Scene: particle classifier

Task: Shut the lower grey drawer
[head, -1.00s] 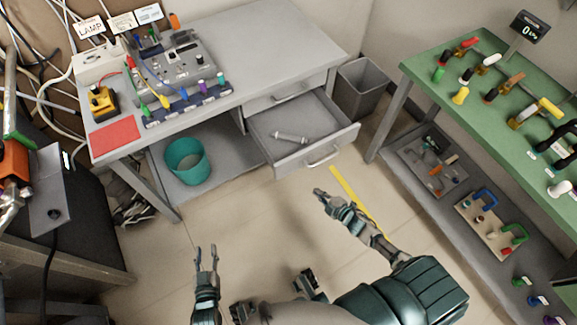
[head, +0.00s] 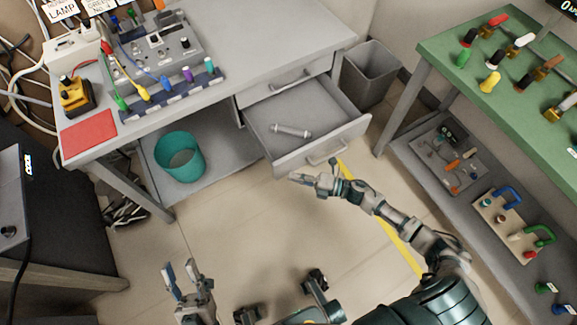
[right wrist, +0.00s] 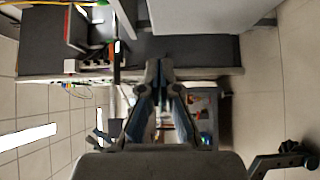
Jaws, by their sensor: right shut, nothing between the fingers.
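The lower grey drawer (head: 345,143) is pulled out from under the grey desk, in the head view. My right gripper (head: 294,178) is shut and empty, just below the left part of the drawer front in the picture. I cannot tell whether it touches the front. Its closed fingers also show in the right wrist view (right wrist: 160,66). My left gripper (head: 178,268) is open and empty, low over the floor, away from the drawer.
The upper drawer (head: 285,82) is closed. A teal bin (head: 180,158) stands on the shelf under the desk. A grey bin (head: 370,72) stands right of the drawer. A green-topped table (head: 455,85) is at the right. The floor before the drawer is clear.

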